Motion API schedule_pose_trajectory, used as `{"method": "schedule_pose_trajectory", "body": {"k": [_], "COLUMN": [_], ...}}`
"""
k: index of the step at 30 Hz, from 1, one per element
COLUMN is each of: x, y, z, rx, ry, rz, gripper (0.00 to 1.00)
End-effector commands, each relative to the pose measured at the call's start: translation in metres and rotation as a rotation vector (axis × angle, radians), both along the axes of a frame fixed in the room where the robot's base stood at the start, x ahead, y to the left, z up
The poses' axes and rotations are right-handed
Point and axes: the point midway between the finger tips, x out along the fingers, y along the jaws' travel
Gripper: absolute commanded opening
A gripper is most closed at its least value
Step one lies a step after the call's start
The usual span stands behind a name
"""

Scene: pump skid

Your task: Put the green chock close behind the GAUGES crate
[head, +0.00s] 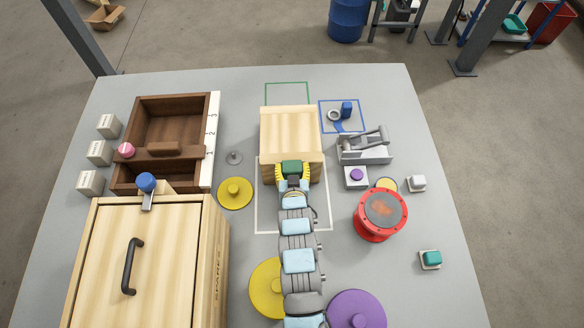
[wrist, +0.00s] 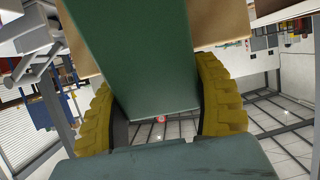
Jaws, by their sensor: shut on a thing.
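My gripper (head: 292,172) is shut on the green chock (head: 292,165), which sits between its yellow fingers. In the wrist view the chock (wrist: 130,60) fills the middle, a finger at each side.
Right of the crate are a blue outlined square (head: 357,131) with small parts, a grey clamp (head: 364,148) and a red drum (head: 381,215). Left are a yellow disc (head: 235,193), a dark wooden tray (head: 140,120) and a large lidded crate (head: 130,260).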

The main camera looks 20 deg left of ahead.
Motion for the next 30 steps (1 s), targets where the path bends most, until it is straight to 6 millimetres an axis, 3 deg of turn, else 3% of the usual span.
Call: {"method": "schedule_pose_trajectory", "body": {"k": [4, 5, 7, 20, 30], "x": [0.000, 0.000, 0.000, -0.003, -0.036], "y": [0.000, 0.000, 0.000, -0.002, -0.019], "z": [-0.002, -0.002, -0.002, 0.002, 0.018], "rx": [0.001, 0.001, 0.001, 0.000, -0.001], "ry": [-0.002, -0.002, -0.002, 0.000, 0.003], "rz": [0.000, 0.000, 0.000, 0.000, -0.001], "gripper": [0.23, 0.72, 0.90, 0.90, 0.90]}}
